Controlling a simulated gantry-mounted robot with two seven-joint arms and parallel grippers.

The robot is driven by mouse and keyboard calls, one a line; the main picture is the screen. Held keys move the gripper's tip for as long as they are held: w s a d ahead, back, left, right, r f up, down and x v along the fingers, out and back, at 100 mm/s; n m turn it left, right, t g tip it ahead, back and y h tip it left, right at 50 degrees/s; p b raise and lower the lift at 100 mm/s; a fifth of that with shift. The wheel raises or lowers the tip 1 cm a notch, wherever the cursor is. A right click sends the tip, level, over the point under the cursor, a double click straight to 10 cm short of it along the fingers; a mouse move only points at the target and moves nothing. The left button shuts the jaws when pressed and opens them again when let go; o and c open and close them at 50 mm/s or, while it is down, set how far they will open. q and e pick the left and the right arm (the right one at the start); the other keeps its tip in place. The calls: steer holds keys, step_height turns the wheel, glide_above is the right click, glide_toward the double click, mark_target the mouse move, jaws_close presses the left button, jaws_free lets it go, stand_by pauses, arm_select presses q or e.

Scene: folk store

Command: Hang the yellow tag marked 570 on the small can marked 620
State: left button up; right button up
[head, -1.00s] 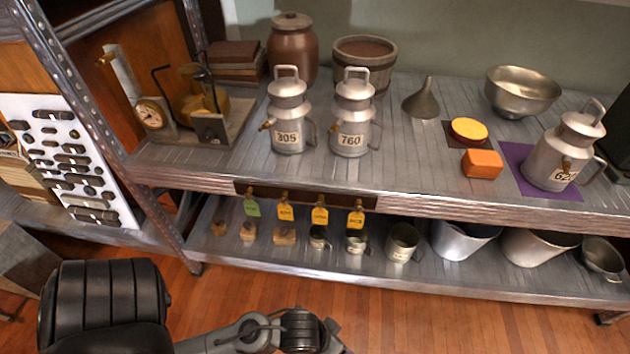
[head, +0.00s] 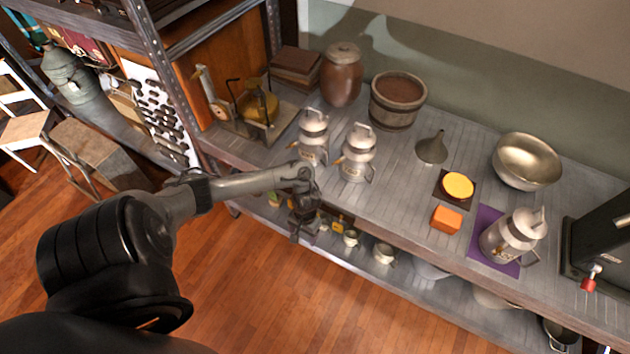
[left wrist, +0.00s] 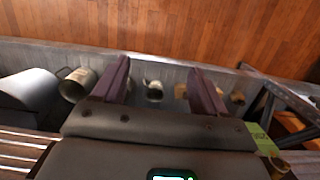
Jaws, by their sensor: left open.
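The can marked 620 (head: 510,238) stands upright on a purple mat (head: 486,222) at the right of the upper shelf; no tag shows on it. Tags hang along the front edge below the two other cans. A yellow tag (head: 338,223) shows just right of my left gripper (head: 303,232); its number is too small to read, and the other yellow tags are mostly hidden by the gripper. My left gripper is open and empty, pointing down in front of the tag row. In the left wrist view its two fingers (left wrist: 162,88) stand apart, with a green tag (left wrist: 262,150) at the right.
Two similar cans (head: 313,138) (head: 357,152) stand behind the gripper. A funnel (head: 432,150), a yellow disc (head: 458,186), an orange block (head: 446,220) and a metal bowl (head: 527,162) lie right of them. Cups and pails fill the lower shelf. The floor in front is clear.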

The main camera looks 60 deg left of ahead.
arm_select(q)
steer(key=shift+t+y, duration=0.4)
steer(key=shift+t, duration=0.3)
steer(key=w+a+r+p, duration=0.1)
steer(key=w+r, duration=0.1)
steer(key=r, duration=0.2)
steer(key=w+a+r+p, duration=0.2)
steer(key=r, duration=0.1)
steer(key=w+a+r+p, duration=0.1)
steer(key=w+a+r, duration=0.1)
steer(key=r, duration=0.2)
steer(key=shift+w+r, duration=0.25)
steer(key=shift+r, duration=0.05)
arm_select(e)
step_height(320, 180, up, 6)
steer(key=r, duration=0.1)
arm_select(q)
steer(key=shift+w+f, duration=0.15)
steer(key=shift+f, duration=0.05)
step_height(320, 180, down, 10)
steer(key=b, duration=0.4)
steer(key=shift+d+b, duration=0.1)
steer(key=shift+b, duration=0.2)
arm_select(e)
step_height(320, 180, down, 6)
steer(key=shift+r, duration=0.2)
steer(key=shift+a, duration=0.1)
